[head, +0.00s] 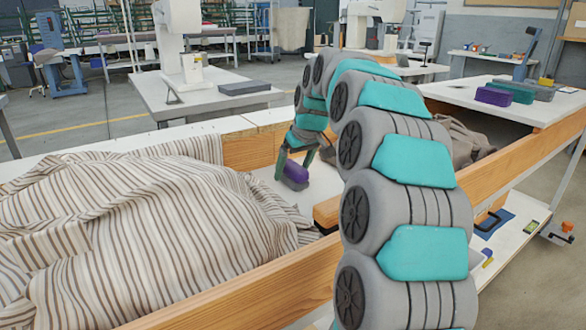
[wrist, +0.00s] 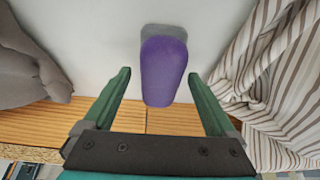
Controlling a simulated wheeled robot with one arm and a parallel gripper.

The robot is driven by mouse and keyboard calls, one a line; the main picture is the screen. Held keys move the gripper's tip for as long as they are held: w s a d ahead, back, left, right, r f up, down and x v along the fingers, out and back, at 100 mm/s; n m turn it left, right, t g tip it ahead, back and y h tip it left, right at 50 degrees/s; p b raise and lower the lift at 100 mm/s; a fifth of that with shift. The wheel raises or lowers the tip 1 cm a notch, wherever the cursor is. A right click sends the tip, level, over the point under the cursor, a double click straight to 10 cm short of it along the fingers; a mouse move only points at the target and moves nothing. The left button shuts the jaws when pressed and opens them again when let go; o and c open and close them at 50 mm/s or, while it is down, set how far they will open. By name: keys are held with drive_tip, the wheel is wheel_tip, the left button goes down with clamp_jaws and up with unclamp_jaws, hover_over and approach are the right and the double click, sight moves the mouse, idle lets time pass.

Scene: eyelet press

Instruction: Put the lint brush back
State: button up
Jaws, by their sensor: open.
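A purple, rounded object with a grey part at its far end, which looks like the lint brush (wrist: 163,72), lies on a pale surface. It also shows in the head view (head: 296,172), in the gap between the striped cloth and a grey cloth. My gripper (wrist: 160,75) is open, with its green fingers on either side of the purple object and a clear gap on both sides. In the head view my gripper (head: 294,163) hangs over the pale surface at the object. I cannot tell how far the fingertips are above the surface.
Striped cloth (head: 150,215) is heaped at left and grey cloth (wrist: 30,65) lies on the other side. Wooden boards (head: 265,285) edge the bin. On the white table at right lie a purple block (head: 493,96), a green block (head: 513,91) and a grey one.

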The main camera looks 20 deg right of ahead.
drive_tip(key=v, duration=1.2)
